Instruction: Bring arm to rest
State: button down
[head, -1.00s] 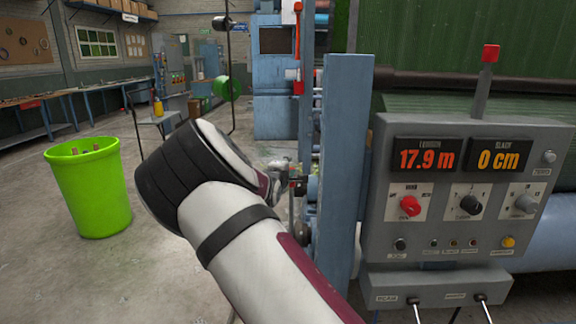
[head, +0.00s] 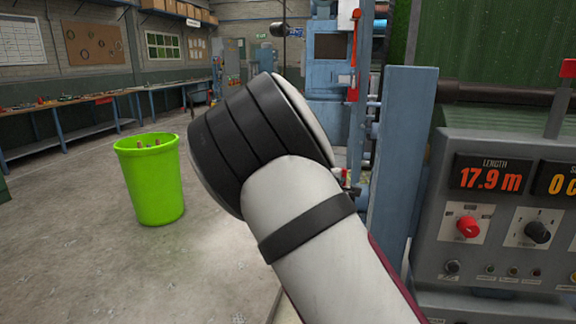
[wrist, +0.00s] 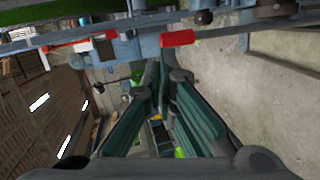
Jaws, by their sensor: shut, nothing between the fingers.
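My arm (head: 300,215) is raised and bent across the middle of the head view, in front of the blue machine frame (head: 400,150). My gripper is hidden in the head view. In the wrist view, my gripper (wrist: 157,95) is shut with nothing held. A red-ended part (wrist: 178,38) and blue machine rails (wrist: 225,20) show beyond it. I cannot tell how far the fingers are from them.
A control panel (head: 500,215) with a length display reading 17.9 m stands at right. A green bin (head: 152,180) stands on the floor at left, with a workbench (head: 60,115) along the wall behind. The floor around the bin is clear.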

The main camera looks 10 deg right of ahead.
jog(key=s+a+r+m+g+y+p, duration=0.1)
jog(key=s+a+r+m+g+y, duration=0.15)
jog(key=s, duration=0.85)
jog(key=s+a+r+m+g+y+p, duration=0.1)
jog(key=s+r+m+g+y, duration=0.2)
jog(key=s, duration=0.7)
jog(key=s+a+r+m+g+y+p, duration=0.1)
jog(key=s+a+r+m+y+p, duration=0.2)
jog(key=s, duration=0.8)
jog(key=s+d+m+g+h, duration=0.1)
jog(key=s+d+m+g, duration=0.1)
jog(key=s, duration=2)
jog(key=shift+s+d+r, duration=0.2)
jog(key=shift+r, duration=0.25)
jog(key=shift+g, duration=0.25)
